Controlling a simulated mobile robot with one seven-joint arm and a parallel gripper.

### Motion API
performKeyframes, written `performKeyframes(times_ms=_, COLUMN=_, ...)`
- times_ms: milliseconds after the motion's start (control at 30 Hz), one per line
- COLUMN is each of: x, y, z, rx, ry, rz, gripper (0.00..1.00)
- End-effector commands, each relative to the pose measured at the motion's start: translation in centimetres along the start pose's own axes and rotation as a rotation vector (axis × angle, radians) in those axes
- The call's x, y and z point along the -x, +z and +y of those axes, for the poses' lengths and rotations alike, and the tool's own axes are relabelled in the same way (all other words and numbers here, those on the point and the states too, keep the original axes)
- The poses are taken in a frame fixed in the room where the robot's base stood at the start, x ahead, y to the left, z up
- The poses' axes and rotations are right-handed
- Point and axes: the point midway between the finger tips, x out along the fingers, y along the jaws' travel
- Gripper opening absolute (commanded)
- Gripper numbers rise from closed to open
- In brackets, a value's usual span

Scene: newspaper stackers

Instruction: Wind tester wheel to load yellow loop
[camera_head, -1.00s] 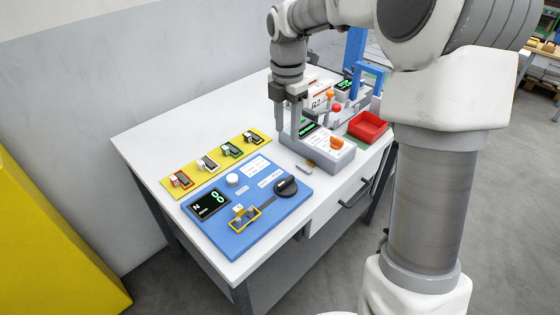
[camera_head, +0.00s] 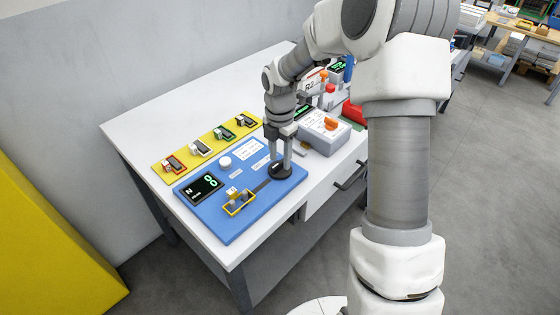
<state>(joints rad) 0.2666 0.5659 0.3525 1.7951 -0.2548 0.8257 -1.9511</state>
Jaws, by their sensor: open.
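The blue tester board (camera_head: 228,228) lies on the white table, with the black wheel (camera_head: 281,173) at its right end. The yellow loop (camera_head: 238,208) sits on the board's front left part, around a small holder with a white tag. A thin dark bar runs between the loop and the wheel. A black display (camera_head: 198,188) on the board shows green digits, too small to read surely. My gripper (camera_head: 281,166) is open and points down at the wheel, its fingertips at the wheel's top. I cannot tell whether they touch it.
A yellow strip (camera_head: 184,172) with red, white, green and black loop holders lies behind the board. A white button (camera_head: 225,162) is on the board. A grey device with an orange knob (camera_head: 330,124) and a red tray (camera_head: 353,112) stand to the right.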

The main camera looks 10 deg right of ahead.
Motion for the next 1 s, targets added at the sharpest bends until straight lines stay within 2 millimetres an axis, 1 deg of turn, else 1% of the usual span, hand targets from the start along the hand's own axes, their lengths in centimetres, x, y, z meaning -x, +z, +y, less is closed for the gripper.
performKeyframes(times_ms=33, x=-0.63, y=-0.04, z=-0.01, rx=0.0, ry=-0.001, rz=0.001, gripper=0.47)
performKeyframes(times_ms=133, x=-1.19, y=-0.03, z=-0.01, rx=0.0, ry=0.0, rz=0.0, gripper=0.47)
performKeyframes(times_ms=433, x=-1.42, y=-0.02, z=-0.01, rx=-0.001, ry=0.0, rz=0.0, gripper=0.47)
performKeyframes(times_ms=467, x=-1.42, y=-0.02, z=-0.01, rx=-0.001, ry=0.0, rz=0.0, gripper=0.46)
performKeyframes(times_ms=500, x=-1.41, y=-0.02, z=-0.01, rx=-0.001, ry=0.0, rz=0.0, gripper=0.39)
performKeyframes(times_ms=567, x=-1.41, y=-0.02, z=-0.01, rx=-0.001, ry=0.0, rz=0.0, gripper=0.28)
performKeyframes(times_ms=700, x=-1.39, y=-0.02, z=-0.01, rx=-0.001, ry=0.0, rz=0.0, gripper=0.03)
performKeyframes(times_ms=733, x=-1.39, y=-0.02, z=-0.01, rx=0.0, ry=0.0, rz=0.0, gripper=0.0)
performKeyframes(times_ms=1000, x=-1.38, y=-0.01, z=-0.01, rx=-0.001, ry=0.0, rz=0.0, gripper=0.0)
